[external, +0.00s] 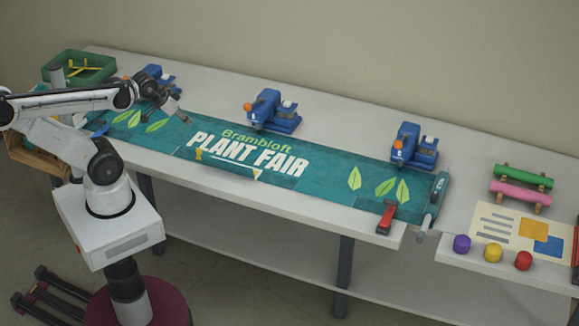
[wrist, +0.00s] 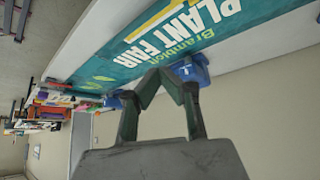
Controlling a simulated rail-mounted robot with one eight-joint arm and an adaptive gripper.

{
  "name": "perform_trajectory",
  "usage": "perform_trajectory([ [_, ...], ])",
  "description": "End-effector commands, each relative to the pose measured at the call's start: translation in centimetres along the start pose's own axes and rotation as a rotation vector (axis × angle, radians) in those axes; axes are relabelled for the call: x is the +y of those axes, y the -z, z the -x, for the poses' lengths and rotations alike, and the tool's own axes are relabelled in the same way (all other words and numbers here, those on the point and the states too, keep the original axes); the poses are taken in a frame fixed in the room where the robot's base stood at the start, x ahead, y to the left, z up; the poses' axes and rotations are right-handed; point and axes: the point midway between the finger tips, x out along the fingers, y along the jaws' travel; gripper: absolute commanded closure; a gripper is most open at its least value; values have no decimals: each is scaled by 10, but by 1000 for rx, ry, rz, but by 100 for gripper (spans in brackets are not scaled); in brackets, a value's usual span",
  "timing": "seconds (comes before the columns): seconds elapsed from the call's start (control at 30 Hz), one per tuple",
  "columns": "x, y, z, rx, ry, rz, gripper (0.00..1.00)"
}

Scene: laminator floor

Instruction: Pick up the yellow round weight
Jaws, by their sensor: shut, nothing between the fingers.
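The yellow round weight (external: 493,252) stands near the front edge of the table at the far right in the external view. It sits between a purple round weight (external: 461,244) and a red round weight (external: 523,260). My gripper (external: 182,118) is far to the left of it, above the left part of the teal banner (external: 330,180). In the wrist view my gripper (wrist: 160,74) has its fingers together, shut and empty. I cannot make out the yellow weight in the wrist view.
Three blue clamp-like machines, one of them here (external: 273,110), stand along the banner's back edge. A red-handled tool (external: 387,217) and a teal bar tool (external: 433,205) lie at its right end. Behind the weights are a printed sheet (external: 500,226) and green and pink rolls (external: 523,177).

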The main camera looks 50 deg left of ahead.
Motion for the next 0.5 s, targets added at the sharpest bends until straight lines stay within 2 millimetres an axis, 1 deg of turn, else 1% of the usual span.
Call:
perform_trajectory([
  [0.33, 0, 0, 0, 0, 0, 0, 100],
  [0.37, 0, 0, 0, 0, 0, 0, 99],
  [0.5, 0, 0, 0, 0, 0, 0, 80],
])
